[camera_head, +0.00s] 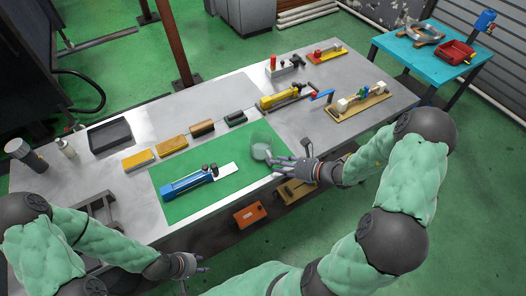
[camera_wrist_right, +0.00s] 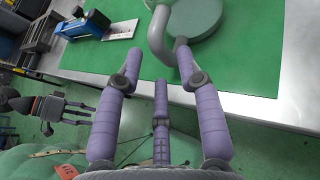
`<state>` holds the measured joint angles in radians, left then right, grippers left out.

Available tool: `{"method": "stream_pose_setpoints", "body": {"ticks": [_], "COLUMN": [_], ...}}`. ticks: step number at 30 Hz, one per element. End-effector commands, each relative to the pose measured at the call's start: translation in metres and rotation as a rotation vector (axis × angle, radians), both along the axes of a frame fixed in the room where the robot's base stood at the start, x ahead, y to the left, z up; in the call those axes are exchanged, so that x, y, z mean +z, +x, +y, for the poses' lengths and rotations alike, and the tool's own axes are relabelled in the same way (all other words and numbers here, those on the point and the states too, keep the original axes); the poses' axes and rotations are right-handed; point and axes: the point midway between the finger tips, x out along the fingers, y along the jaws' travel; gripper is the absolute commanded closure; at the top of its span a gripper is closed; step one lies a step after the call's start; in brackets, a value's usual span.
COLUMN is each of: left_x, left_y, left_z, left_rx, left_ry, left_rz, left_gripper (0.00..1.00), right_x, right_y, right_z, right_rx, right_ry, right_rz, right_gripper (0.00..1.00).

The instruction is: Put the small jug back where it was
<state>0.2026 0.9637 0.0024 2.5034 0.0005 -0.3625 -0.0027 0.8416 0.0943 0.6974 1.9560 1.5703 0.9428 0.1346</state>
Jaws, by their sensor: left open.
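My right gripper (camera_head: 280,162) is at the jug's right side. In the wrist view its fingers (camera_wrist_right: 155,62) are spread, with the handle near the fingertips; I cannot tell whether they touch. My left gripper (camera_head: 199,264) is open and empty, low in front of the table, apart from the jug.
A blue hydraulic tool (camera_head: 188,184) lies on the mat. A black tray (camera_head: 110,135), brushes and blocks line the back left. A yellow pump (camera_head: 280,97) and a wooden-based fixture (camera_head: 358,103) stand at the right. An orange box (camera_head: 249,214) is below the front edge.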

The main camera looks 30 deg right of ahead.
Motion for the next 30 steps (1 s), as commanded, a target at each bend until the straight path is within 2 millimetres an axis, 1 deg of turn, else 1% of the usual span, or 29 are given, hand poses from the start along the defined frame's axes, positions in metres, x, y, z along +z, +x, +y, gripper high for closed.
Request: {"method": "stream_pose_setpoints", "body": {"ticks": [1,3,7,11,17,20,21,30], "left_x": [-0.005,-0.008,-0.011,-0.012,-0.011,-0.011,-0.011,-0.011], "left_y": [0.0,0.0,0.0,0.0,0.0,0.0,0.0,0.0], "left_z": [0.0,0.0,0.0,0.0,0.0,0.0,0.0,0.0], "left_rx": [0.0,0.0,0.0,0.0,0.0,0.0,0.0,0.0], "left_ry": [0.0,0.0,0.0,0.0,0.0,0.0,0.0,0.0], "left_rz": [0.0,0.0,0.0,0.0,0.0,0.0,0.0,0.0], "left_gripper": [0.57,0.57,0.57,0.57,0.57,0.57,0.57,0.57], "right_x": [-0.007,-0.013,-0.018,-0.02,-0.02,-0.02,-0.02,-0.02], "right_y": [0.005,0.012,0.024,0.029,0.029,0.029,0.029,0.029], "right_z": [0.005,0.011,0.019,0.022,0.022,0.022,0.022,0.021], "right_rx": [0.005,0.006,0.004,0.002,0.001,0.001,0.002,0.002], "right_ry": [0.002,0.002,0.001,0.001,0.0,0.0,0.001,0.0], "right_rz": [0.001,0.0,0.0,0.0,0.001,0.0,0.0,0.0], "right_gripper": [0.63,0.63,0.63,0.63,0.63,0.89,1.0,1.0]}}
